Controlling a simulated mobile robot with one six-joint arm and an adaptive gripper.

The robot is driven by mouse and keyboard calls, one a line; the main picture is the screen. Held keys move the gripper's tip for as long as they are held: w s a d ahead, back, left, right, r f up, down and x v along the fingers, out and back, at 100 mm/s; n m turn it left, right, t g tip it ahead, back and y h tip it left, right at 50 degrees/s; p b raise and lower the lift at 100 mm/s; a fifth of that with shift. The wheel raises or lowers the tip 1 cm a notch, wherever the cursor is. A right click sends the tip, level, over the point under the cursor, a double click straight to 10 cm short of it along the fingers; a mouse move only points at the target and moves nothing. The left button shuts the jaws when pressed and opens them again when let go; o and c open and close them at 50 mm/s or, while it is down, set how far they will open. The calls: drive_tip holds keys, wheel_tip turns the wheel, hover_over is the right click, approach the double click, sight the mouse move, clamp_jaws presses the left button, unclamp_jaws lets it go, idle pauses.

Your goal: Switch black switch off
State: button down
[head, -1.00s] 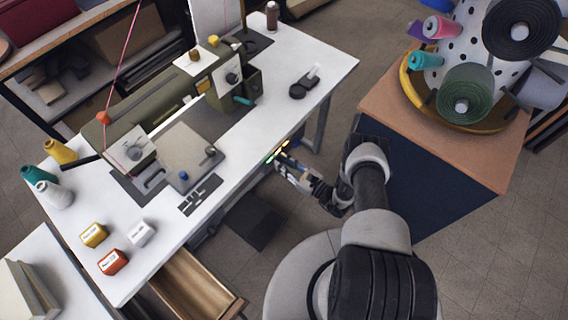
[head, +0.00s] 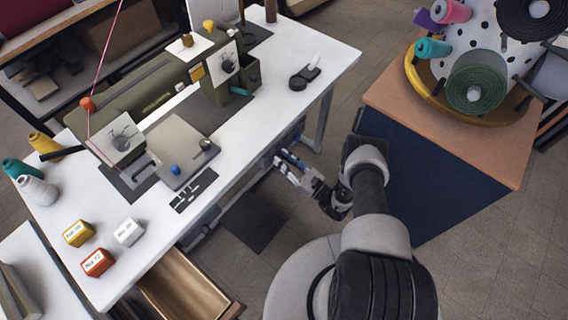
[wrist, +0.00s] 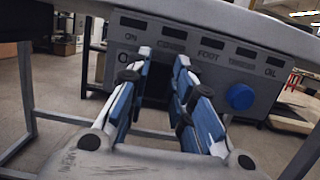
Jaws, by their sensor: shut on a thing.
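A grey control box (wrist: 262,97) hangs under the table edge, seen close in the wrist view. It has a row of dark indicator windows with labels such as ON, FOOT and OIL, and a blue round knob (wrist: 239,97) at the right. My gripper (wrist: 164,60) is at the box's front, with its blue-and-white fingers on either side of a black part, apparently the black switch (wrist: 156,88). The fingers hide much of it, so its exact position cannot be told. In the head view my gripper (head: 280,160) is at the table's near edge.
The white table (head: 305,57) carries a green sewing machine (head: 150,95), spools and small boxes. An open wooden drawer (head: 185,290) juts out at the front left. A wood-topped cabinet (head: 430,135) stands right of my arm. A dark pedal or mat (head: 255,220) lies below.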

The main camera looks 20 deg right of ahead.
drive_tip(key=c, duration=1.4)
unclamp_jaws()
drive_tip(key=v, duration=1.2)
